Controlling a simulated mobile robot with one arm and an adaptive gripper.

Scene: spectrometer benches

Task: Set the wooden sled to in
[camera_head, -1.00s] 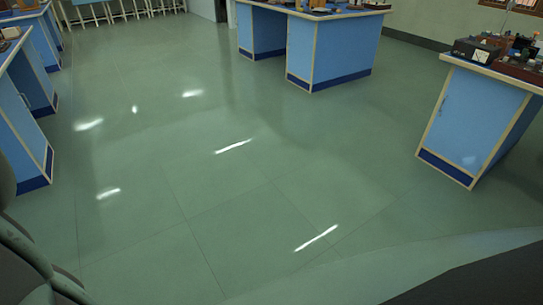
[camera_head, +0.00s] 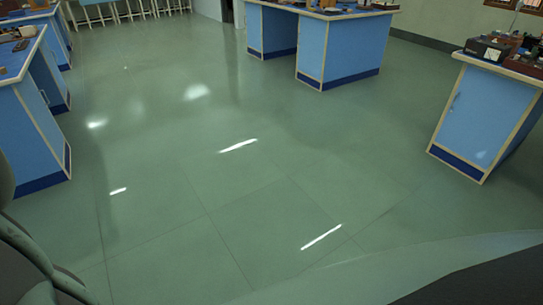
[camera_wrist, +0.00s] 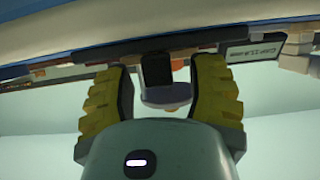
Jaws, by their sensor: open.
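My gripper (camera_wrist: 160,78) shows in the wrist view with its two yellow padded fingers apart. Between and beyond the fingers is a dark upright part with a pale rounded piece under it; I cannot tell what it is. No wooden sled can be picked out for sure in either view. Several small instruments (camera_head: 490,48), some of brown wood, stand on the right bench in the head view, too small to tell apart. My gripper is not visible in the head view.
Blue benches stand at the right (camera_head: 487,115), back centre (camera_head: 340,50) and left (camera_head: 30,125). Green floor (camera_head: 215,190) between them is clear. White stools (camera_head: 125,12) line the far back left. A bench edge (camera_wrist: 150,30) crosses the top of the wrist view, tilted.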

